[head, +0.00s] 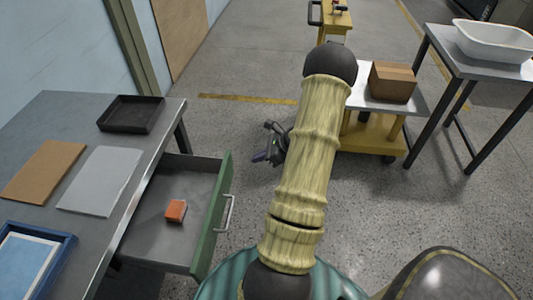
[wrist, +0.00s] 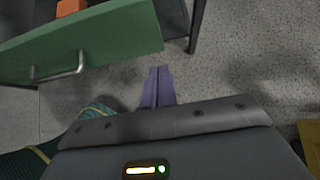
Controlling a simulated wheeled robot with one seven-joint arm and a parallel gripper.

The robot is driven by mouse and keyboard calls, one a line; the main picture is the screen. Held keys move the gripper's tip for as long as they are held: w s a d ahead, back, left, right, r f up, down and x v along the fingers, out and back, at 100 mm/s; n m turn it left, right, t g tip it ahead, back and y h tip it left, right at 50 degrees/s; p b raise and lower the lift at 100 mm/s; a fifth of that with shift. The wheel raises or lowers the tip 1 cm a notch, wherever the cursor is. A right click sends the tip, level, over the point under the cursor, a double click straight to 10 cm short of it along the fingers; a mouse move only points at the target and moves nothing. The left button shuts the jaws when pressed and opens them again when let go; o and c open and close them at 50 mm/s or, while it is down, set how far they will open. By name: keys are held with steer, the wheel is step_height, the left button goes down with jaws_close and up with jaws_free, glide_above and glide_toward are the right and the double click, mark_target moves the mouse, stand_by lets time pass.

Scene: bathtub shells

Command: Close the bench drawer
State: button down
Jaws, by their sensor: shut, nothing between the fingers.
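The bench drawer stands pulled out from under the grey bench, with its green front (head: 213,212) and a metal handle (head: 228,213) facing right. An orange block (head: 176,210) lies inside the drawer. My gripper (head: 260,157) is shut and empty, above the floor to the right of the drawer's far front corner, apart from it. In the wrist view, the shut purple fingers (wrist: 157,72) lie just below the right end of the green front (wrist: 100,42). The handle (wrist: 62,68) is to their left. My arm partly hides the gripper in the head view.
The bench top (head: 75,130) holds a black tray (head: 131,114), a brown board (head: 43,170), a grey sheet (head: 100,180) and a blue tray (head: 35,255). A yellow cart (head: 370,140) with a cardboard box (head: 392,82) stands to the right. Floor between is clear.

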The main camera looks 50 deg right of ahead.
mark_target(232, 164)
steer(key=w+a, duration=0.1)
steer(key=w+a+f, duration=0.1)
steer(key=w, duration=0.1)
steer(key=w+a+f, duration=0.1)
steer(key=w+a, duration=0.1)
steer(key=shift+w+f, duration=0.2)
steer(key=shift+f, duration=0.05)
steer(key=shift+s+d, duration=0.1)
steer(key=shift+w, duration=0.25)
